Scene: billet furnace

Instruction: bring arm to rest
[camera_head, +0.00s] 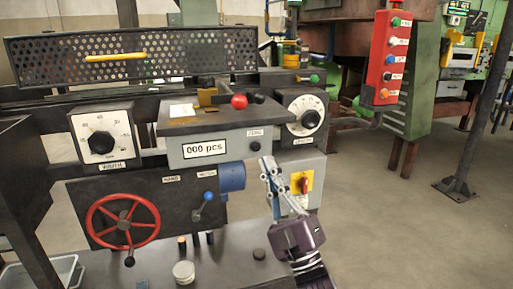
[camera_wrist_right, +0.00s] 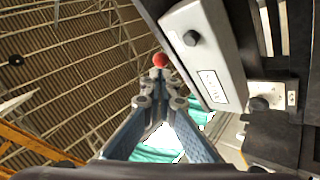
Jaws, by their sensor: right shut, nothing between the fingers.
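My right gripper (camera_head: 268,163) is in front of the machine, pointing up, just below the right part of the grey counter box (camera_head: 204,149) that reads "000 pcs". Its fingers are shut with nothing between them. In the right wrist view, the shut fingertips (camera_wrist_right: 159,76) point toward a red ball knob (camera_wrist_right: 160,59). That knob (camera_head: 239,101) stands on top of the counter box in the head view. The grey box (camera_wrist_right: 207,50) also shows at the upper right of the wrist view. I cannot tell whether the fingers touch the machine. My left gripper is not in view.
A grey switch box with a red rotary switch (camera_head: 304,186) sits just behind my right gripper. A red handwheel (camera_head: 122,222) and a blue-knobbed lever (camera_head: 208,196) are at the left. A red button panel (camera_head: 388,60) hangs at the upper right.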

